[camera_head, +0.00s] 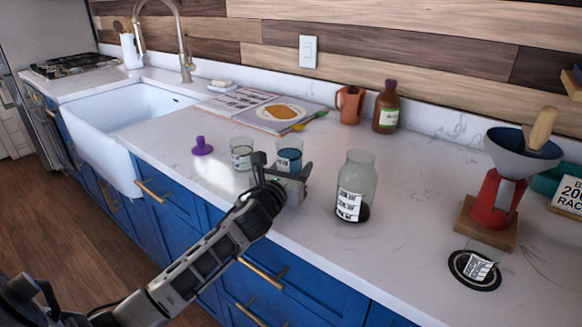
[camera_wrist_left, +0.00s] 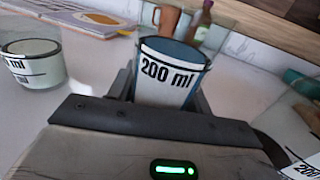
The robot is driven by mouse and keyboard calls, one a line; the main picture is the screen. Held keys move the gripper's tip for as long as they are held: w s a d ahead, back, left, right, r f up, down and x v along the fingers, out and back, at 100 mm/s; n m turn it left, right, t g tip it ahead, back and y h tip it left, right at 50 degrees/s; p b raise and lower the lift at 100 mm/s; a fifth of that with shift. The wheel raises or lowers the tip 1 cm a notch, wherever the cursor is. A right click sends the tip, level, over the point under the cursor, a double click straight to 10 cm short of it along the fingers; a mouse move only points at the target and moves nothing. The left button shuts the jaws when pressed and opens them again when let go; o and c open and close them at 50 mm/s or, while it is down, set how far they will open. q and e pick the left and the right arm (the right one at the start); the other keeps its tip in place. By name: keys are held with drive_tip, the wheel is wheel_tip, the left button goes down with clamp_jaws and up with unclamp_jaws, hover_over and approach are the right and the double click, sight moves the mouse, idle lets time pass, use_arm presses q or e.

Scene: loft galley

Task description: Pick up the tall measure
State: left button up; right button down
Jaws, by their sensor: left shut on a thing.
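The tall measure (camera_head: 289,152) is a clear glass with blue contents, near the front of the white counter. In the left wrist view the tall measure (camera_wrist_left: 170,72) has a "200 ml" label and sits upright between the fingers. My left gripper (camera_head: 283,172) is shut on it from the front. Its lower part is hidden behind the gripper, so I cannot tell whether it touches the counter. A shorter measure (camera_head: 241,154) stands just left of it, also in the left wrist view (camera_wrist_left: 32,66). My right gripper is not in view.
A clear labelled jar (camera_head: 356,180) stands to the right. A purple stopper (camera_head: 202,147) is to the left. An open book (camera_head: 262,112), orange jug (camera_head: 350,105) and brown bottle (camera_head: 386,110) are behind. A funnel (camera_head: 520,150) on a red stand is far right.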

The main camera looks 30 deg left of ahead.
sight(295, 143)
use_arm(q)
drive_tip(key=shift+r, duration=0.1)
drive_tip(key=shift+r, duration=1.2)
drive_tip(key=s+d+r, duration=0.1)
drive_tip(key=r, duration=0.1)
drive_tip(key=s+d+r+p, duration=0.1)
drive_tip(key=r, duration=0.1)
drive_tip(key=s+r, duration=0.1)
drive_tip(key=r, duration=0.1)
drive_tip(key=shift+s+d+r+p, duration=0.1)
drive_tip(key=shift+s+d+p, duration=0.25)
drive_tip(key=shift+d, duration=0.05)
drive_tip(key=s+d+r, duration=0.4)
drive_tip(key=s+d, duration=0.1)
drive_tip(key=s, duration=0.2)
drive_tip(key=shift+s+d, duration=0.15)
drive_tip(key=shift+d, duration=0.15)
